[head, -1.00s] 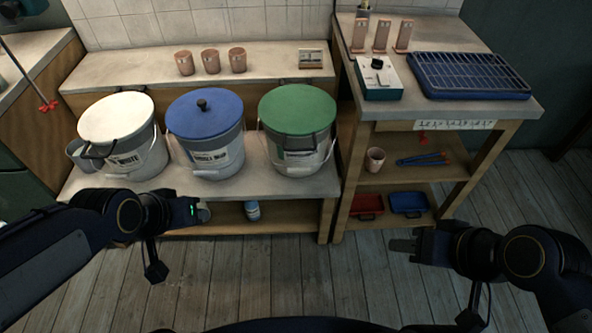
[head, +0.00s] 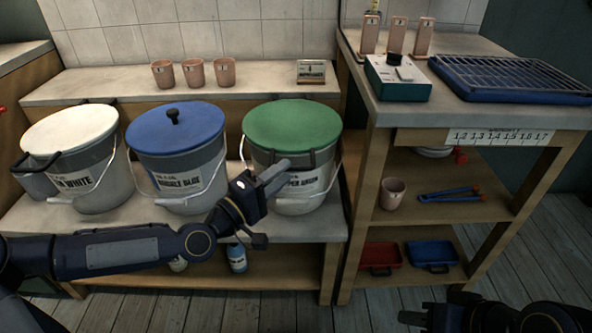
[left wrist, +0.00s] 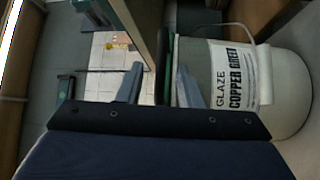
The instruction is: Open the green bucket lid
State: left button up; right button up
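The bucket with the green lid (head: 291,124) stands on the bench at the right of a row of buckets, lid on. A dark handle (head: 318,157) is at the lid's front edge. The bucket's label reads "Glaze Copper Green" in the left wrist view (left wrist: 235,82). My left gripper (head: 277,172) is in front of this bucket at handle height. In the left wrist view its two fingers (left wrist: 157,86) are apart, with the dark handle between them; I see no grip on it. My right gripper (head: 412,318) is low at the bottom right, its opening unclear.
A blue-lidded bucket (head: 175,128) and a white-lidded bucket (head: 68,131) stand close by to the left. Several cups stand on the ledge behind. A shelf unit (head: 380,140) with a blue tray (head: 510,92) on top stands close on the right.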

pick_arm(q)
jog(key=x, duration=0.5)
jog(key=shift+f+b, duration=0.1)
jog(key=shift+b, duration=0.25)
grip_shut()
